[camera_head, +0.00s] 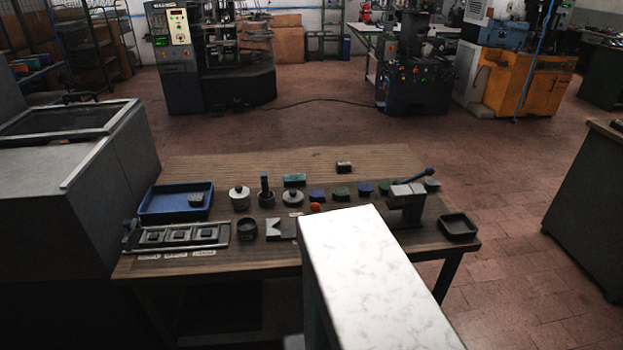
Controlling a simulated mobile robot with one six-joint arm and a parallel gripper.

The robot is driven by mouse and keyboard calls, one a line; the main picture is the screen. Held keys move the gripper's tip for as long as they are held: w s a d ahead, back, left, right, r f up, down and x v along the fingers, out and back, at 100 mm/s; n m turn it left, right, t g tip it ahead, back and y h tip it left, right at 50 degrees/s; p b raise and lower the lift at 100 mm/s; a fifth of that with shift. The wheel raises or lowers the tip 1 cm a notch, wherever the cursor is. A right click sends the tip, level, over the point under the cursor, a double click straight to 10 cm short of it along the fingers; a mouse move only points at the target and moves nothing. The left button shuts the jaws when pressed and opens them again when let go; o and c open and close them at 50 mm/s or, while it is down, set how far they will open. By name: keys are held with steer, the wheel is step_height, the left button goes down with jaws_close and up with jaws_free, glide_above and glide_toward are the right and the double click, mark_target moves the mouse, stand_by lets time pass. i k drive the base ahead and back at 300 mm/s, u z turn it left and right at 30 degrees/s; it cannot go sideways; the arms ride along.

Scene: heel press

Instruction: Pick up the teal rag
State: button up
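A small teal rectangular piece (294,180), which looks like the teal rag folded into a block, lies toward the back middle of the wooden table (240,165). It is behind a round grey lidded piece (292,198) and to the right of an upright blue-handled piece (265,190). Its top and front show, and nothing covers it. It is too small in the picture to make out cloth texture. My gripper is not in view.
A blue tray (160,208) stands at the table's left, behind a metal fixture (178,236). Blue and green round pieces (341,193) line up right of the teal piece. A press with a blue lever (408,195) and a dark tray (458,228) stand at the right. The back left tabletop is clear.

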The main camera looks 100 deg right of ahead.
mark_target(289, 180)
steer(key=u, duration=0.3)
steer(key=k, duration=0.4)
steer(key=z, duration=1.8)
steer(key=i, duration=1)
steer(key=z, duration=0.1)
steer(key=k, duration=0.6)
steer(key=z, duration=0.05)
